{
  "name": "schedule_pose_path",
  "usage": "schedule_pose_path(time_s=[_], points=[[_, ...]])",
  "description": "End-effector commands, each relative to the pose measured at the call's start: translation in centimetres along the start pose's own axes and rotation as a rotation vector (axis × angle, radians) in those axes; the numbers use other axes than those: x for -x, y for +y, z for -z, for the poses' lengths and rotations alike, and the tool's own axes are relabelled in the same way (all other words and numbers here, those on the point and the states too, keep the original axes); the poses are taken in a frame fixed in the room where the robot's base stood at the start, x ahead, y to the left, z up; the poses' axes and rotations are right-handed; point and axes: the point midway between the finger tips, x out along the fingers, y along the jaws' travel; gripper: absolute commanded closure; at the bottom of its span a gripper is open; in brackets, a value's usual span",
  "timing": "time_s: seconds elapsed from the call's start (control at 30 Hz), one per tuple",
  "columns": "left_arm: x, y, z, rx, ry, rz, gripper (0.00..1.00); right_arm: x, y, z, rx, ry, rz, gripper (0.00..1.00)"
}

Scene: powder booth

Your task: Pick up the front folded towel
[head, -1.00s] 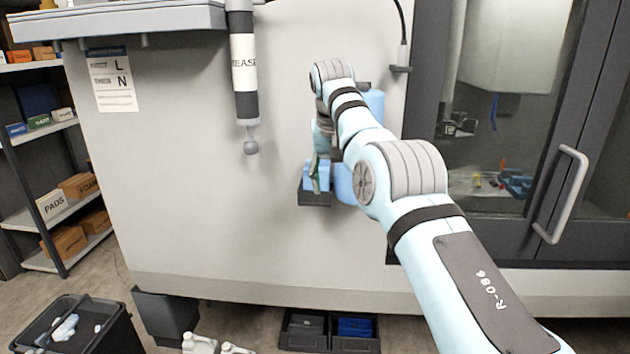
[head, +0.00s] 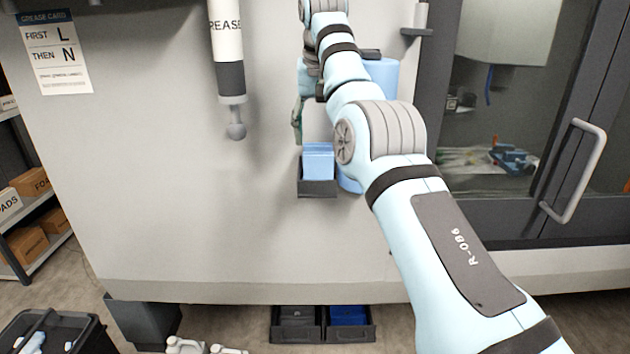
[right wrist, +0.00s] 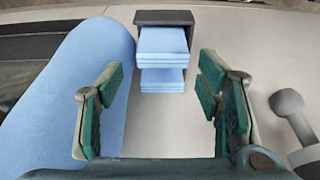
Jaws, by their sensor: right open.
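Blue folded towels (head: 318,160) sit in a small dark holder (head: 317,190) against the pale machine wall. The right wrist view shows two layered blue pieces, an upper one (right wrist: 163,40) and a lower one (right wrist: 163,79), in the dark holder (right wrist: 163,17). I cannot tell for sure which is the front one. My right gripper (head: 297,120) is above and left of the holder in the head view, partly hidden by my arm. In the right wrist view, its green-padded fingers (right wrist: 162,105) are wide apart and empty, with the towels beyond the gap. My left gripper is not in view.
A rounded blue body (right wrist: 75,90) is close beside the fingers in the right wrist view. A grease tube with a ball end (head: 236,130) hangs left of the holder. A glass door with a handle (head: 575,170) is at right. Dark bins (head: 298,335) stand below.

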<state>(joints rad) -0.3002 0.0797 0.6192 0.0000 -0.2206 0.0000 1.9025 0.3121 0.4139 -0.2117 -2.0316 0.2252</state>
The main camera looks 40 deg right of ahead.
Motion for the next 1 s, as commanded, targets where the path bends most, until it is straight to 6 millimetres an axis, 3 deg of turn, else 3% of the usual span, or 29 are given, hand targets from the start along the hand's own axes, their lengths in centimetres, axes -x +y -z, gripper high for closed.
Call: schedule_pose_path(time_s=[0.07,0.2,0.3,0.5,0.67,0.77,1.0], points=[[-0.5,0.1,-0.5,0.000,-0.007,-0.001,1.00,-1.4,-0.2,0.0,0.001,-0.002,-0.001,0.40],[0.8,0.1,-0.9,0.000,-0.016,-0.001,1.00,-3.2,-0.5,0.5,0.004,-0.005,-0.004,0.40],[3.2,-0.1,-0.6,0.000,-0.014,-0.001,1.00,-4.0,-0.6,1.1,0.005,-0.004,-0.005,0.40],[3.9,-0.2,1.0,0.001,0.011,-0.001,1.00,-6.7,-0.6,0.9,0.005,-0.002,-0.001,0.40],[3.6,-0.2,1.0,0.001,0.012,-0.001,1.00,-6.8,-0.6,0.9,0.005,-0.002,-0.001,0.42],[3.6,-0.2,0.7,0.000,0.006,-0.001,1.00,-6.8,-0.6,0.9,0.005,-0.002,-0.001,0.56],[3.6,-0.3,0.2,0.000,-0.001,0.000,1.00,-6.8,-0.6,0.9,0.005,-0.002,-0.001,0.57]])
